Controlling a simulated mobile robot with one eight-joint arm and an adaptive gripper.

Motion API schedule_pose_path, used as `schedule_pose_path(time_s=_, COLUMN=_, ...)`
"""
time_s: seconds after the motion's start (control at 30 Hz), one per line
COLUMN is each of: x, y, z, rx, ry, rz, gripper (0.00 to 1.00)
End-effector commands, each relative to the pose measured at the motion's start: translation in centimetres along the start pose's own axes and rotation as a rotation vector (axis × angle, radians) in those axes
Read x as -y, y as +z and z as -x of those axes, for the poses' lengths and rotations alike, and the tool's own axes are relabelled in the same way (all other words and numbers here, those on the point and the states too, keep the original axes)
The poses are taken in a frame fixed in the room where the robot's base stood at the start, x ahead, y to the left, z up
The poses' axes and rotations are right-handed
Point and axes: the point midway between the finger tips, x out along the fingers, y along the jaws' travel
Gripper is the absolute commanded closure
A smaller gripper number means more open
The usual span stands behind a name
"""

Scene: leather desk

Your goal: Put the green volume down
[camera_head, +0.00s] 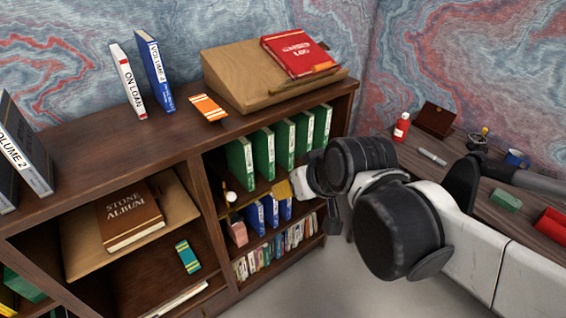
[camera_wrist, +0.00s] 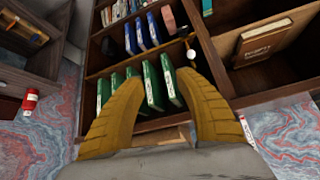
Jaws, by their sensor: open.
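Several green volumes stand upright in a row on the upper right shelf (camera_head: 285,143). They also show in the wrist view (camera_wrist: 152,88), partly behind the fingers. I cannot tell which one the task means. My gripper (camera_wrist: 161,77) is open, its two yellow-brown fingers spread wide with nothing visible held between them. In the wrist view the fingers overlap the green row, with several volumes showing between them. In the head view the fingertips (camera_head: 281,189) are in front of the shelf, below the green row; the rest of the gripper is partly hidden by my arm.
Blue books (camera_head: 254,218) stand on the shelf below. A round white knob-like thing (camera_head: 232,196) is near them. A wooden slope with a red book (camera_head: 297,54) sits on the bookcase top. A side desk (camera_head: 425,165) with small items is at right.

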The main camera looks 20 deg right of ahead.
Motion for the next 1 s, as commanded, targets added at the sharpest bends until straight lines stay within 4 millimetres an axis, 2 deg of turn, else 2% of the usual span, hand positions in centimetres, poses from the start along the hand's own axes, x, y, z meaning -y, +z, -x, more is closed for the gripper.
schedule_pose_path(time_s=0.03, x=-0.1, y=1.5, z=1.0, rx=0.017, ry=0.023, rz=-0.008, gripper=0.59)
schedule_pose_path(time_s=0.1, x=-0.4, y=3.0, z=2.1, rx=0.036, ry=0.052, rz=-0.024, gripper=0.59)
schedule_pose_path(time_s=0.27, x=-0.9, y=4.8, z=3.2, rx=0.056, ry=0.092, rz=-0.044, gripper=0.59)
schedule_pose_path(time_s=1.0, x=-1.0, y=5.0, z=3.3, rx=0.058, ry=0.096, rz=-0.048, gripper=0.59)
